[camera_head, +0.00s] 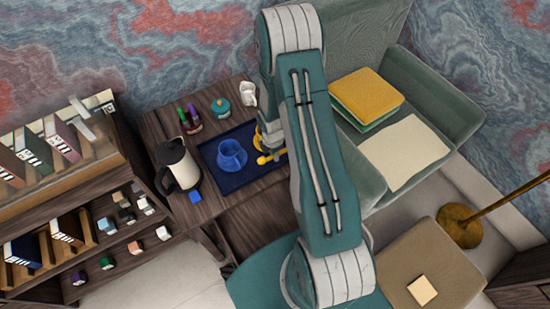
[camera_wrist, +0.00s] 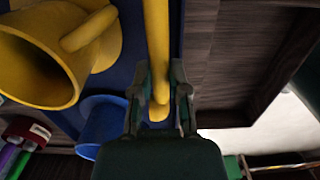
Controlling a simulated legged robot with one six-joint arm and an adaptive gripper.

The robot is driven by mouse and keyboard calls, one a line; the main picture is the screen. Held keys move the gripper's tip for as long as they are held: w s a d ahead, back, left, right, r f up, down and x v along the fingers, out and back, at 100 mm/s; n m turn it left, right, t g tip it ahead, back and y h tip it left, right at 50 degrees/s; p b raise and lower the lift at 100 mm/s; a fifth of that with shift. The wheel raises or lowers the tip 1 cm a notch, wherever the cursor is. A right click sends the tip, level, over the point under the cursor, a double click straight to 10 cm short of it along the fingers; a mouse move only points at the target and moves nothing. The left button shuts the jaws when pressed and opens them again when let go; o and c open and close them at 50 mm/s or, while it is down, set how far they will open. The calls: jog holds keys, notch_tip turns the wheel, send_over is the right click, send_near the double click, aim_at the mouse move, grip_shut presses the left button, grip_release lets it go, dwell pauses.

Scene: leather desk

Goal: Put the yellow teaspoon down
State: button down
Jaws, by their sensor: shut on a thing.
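My gripper (camera_wrist: 160,92) is shut on the yellow teaspoon (camera_wrist: 156,35), whose handle runs up between the fingers in the wrist view. The spoon's far end is out of that frame. The teaspoon appears over the dark blue tray, near its edge; I cannot tell whether it touches the tray. In the head view my arm hides most of the gripper, and small yellow parts show beside it, too small to tell apart. The blue tray (camera_head: 253,177) lies on the wooden desk.
A blue mug (camera_head: 232,154) stands on the tray. A yellow mug (camera_wrist: 38,62) is left of the spoon in the wrist view. A black-and-white jug (camera_head: 178,164), markers (camera_head: 190,120), a teal pot (camera_head: 220,107) and a blue block (camera_head: 195,196) surround the tray. A green armchair (camera_head: 460,105) stands right.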

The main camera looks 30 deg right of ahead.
aim_at(273, 163)
jog(key=f, duration=0.3)
jog(key=shift+w+a+f, duration=0.15)
jog(key=shift+a, duration=0.15)
jog(key=shift+d+f, duration=0.2)
jog(key=shift+d, duration=0.35)
jog(key=c, duration=0.6)
grip_release()
jog(key=shift+a, duration=0.2)
jog(key=shift+c, duration=0.2)
jog(key=shift+a, duration=0.2)
jog(key=shift+r, duration=0.1)
